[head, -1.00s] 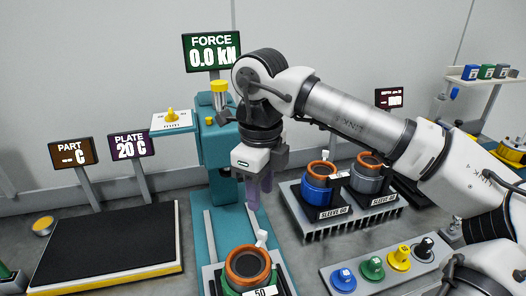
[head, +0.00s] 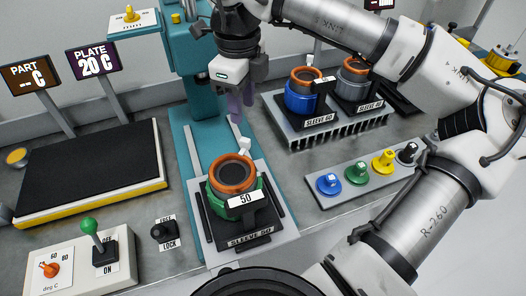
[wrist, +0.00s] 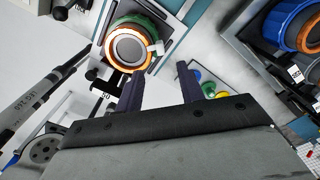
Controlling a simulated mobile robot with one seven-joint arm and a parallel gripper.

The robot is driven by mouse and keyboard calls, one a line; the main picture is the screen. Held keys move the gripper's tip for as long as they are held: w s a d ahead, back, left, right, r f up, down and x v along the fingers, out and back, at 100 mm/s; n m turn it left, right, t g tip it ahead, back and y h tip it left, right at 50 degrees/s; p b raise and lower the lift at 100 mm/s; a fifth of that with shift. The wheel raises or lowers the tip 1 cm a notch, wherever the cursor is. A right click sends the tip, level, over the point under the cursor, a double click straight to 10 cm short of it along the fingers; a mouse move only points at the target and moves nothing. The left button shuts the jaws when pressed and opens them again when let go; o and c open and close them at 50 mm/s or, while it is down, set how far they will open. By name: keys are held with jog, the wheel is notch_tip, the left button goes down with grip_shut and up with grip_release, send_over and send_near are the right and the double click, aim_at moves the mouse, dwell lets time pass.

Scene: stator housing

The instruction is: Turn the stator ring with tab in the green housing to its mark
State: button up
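The green housing (head: 262,205) stands on a dark plate labelled SLEEVE 50 on the teal press base. The copper-coloured stator ring (head: 233,187) sits in its top, with a white tab (head: 244,146) upright on its far right edge. In the wrist view, the ring (wrist: 115,62) and white tab (wrist: 157,47) lie ahead of the fingers. My gripper (head: 238,108) hangs behind and above the tab, apart from it. Its two purple fingers (wrist: 162,85) are spread with nothing between them. A white plate marked 50 (head: 245,199) is at the housing's front.
A blue housing (head: 299,98) and a grey one (head: 353,86) stand on a finned rack at the right. Several coloured knobs (head: 383,162) sit on a panel before it. A black mat (head: 85,180) lies left. A FREE/LOCK lever (head: 163,232) stands left of the housing.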

aim_at(245, 139)
jog(key=shift+f+b, duration=2.5)
jog(key=shift+f, duration=1.75)
jog(key=shift+f, duration=0.15)
